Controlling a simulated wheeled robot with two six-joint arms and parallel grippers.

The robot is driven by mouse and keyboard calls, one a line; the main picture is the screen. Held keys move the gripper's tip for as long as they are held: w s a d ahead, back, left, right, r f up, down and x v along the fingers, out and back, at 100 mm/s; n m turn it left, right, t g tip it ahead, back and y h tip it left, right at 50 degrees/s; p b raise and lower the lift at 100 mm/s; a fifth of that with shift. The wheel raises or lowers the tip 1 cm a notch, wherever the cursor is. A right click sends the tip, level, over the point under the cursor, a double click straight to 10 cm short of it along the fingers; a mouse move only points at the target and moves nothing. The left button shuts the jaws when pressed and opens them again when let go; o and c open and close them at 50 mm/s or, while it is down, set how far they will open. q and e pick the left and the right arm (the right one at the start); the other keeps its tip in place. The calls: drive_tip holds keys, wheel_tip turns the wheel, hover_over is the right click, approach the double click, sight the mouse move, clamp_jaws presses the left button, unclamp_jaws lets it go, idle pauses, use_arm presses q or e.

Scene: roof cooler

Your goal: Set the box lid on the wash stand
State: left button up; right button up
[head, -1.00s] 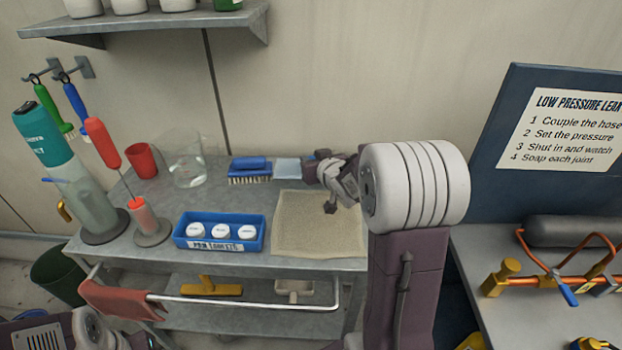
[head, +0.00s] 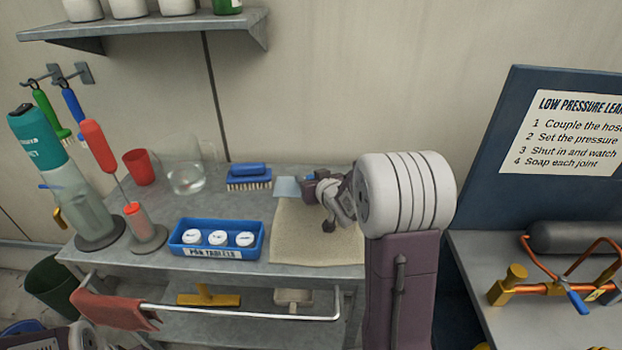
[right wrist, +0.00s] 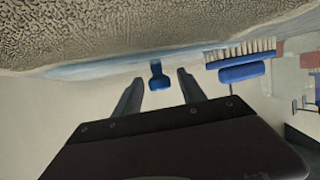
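A flat pale-blue piece, seemingly the box lid (head: 287,187), is at the back of the wash stand (head: 150,200), between a brush and my right gripper. In the right wrist view a pale-blue strip (right wrist: 110,66) shows beyond the fingers, with a small blue tab (right wrist: 158,76) by it. My right gripper (head: 308,186) is over the back of the stand. In the wrist view its fingers (right wrist: 160,92) are apart, with a gap on each side of the tab. Whether the lid rests flat is hard to tell. My left gripper is out of view.
A beige mat (head: 310,240) lies in front of the gripper. A blue brush (head: 249,178), a tray of white-capped jars (head: 180,245), a clear jug (head: 186,178) and a red cup (head: 140,167) stand left. A rail (head: 240,313) runs along the front.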

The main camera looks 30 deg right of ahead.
drive_tip(key=shift+r, duration=0.35)
drive_tip(key=p+v, duration=0.2)
drive_tip(key=v, duration=0.7)
drive_tip(key=shift+s+r+p, duration=0.15)
drive_tip(key=shift+s+p, duration=0.15)
drive_tip(key=shift+p, duration=0.1)
drive_tip(key=shift+s+a+b, duration=0.2)
drive_tip(key=shift+s+b, duration=0.15)
drive_tip(key=shift+b, duration=0.8)
drive_tip(key=shift+s+a+b, duration=0.1)
drive_tip(key=shift+s+b, duration=0.25)
drive_tip(key=shift+s, duration=0.2)
drive_tip(key=shift+s+r, duration=0.2)
